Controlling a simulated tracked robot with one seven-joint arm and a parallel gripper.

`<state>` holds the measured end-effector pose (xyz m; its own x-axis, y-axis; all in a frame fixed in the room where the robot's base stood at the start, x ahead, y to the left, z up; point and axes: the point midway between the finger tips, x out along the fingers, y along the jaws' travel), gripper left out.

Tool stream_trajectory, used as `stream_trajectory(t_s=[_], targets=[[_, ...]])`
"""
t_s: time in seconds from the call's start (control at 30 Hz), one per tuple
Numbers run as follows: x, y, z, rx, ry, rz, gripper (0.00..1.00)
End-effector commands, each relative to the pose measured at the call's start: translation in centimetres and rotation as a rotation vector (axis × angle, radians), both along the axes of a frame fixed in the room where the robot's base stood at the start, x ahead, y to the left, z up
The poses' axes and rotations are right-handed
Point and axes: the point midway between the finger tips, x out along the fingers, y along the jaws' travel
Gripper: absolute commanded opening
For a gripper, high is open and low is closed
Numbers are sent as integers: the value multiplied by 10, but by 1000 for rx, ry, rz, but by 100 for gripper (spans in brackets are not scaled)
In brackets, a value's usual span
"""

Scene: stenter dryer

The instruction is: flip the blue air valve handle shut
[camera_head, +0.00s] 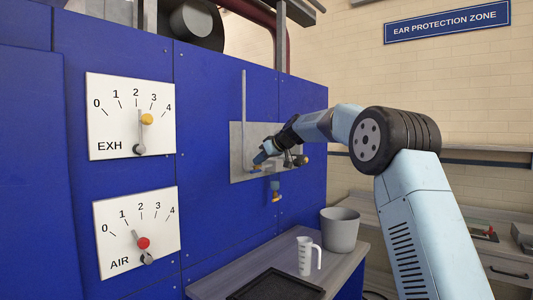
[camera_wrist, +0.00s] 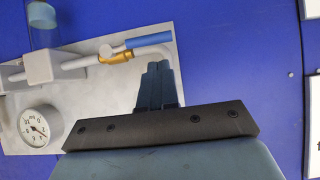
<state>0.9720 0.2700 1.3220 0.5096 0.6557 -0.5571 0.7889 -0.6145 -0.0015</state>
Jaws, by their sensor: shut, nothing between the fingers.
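The blue valve handle (camera_wrist: 149,39) shows in the wrist view, joined to a brass valve body (camera_wrist: 115,56) on a pale pipe. The handle lies roughly along the line of the pipe. My gripper (camera_wrist: 159,66) is shut and empty, its fingertips just below the handle in the picture. A small gap shows between them; I cannot tell the depth. In the head view my gripper (camera_head: 261,157) is in front of the grey mounting plate (camera_head: 238,139), and my arm hides much of the plate and valve.
A pressure gauge (camera_wrist: 39,127) and a grey block (camera_wrist: 42,66) with a clear blue bowl share the plate. The EXH (camera_head: 111,125) and AIR (camera_head: 114,238) dial panels are on the blue wall at left. A bench below holds a black tray (camera_head: 275,285), white jug (camera_head: 305,255) and grey bucket (camera_head: 340,231).

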Motion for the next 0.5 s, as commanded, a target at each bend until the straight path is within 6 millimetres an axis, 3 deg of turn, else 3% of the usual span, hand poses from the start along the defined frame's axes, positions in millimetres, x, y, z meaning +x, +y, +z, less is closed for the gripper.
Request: stream_trajectory(t_s=[0.2,0.5], targets=[[2,3,-18,0,-1,-1,0],[3,2,-22,1,-2,-2,0]])
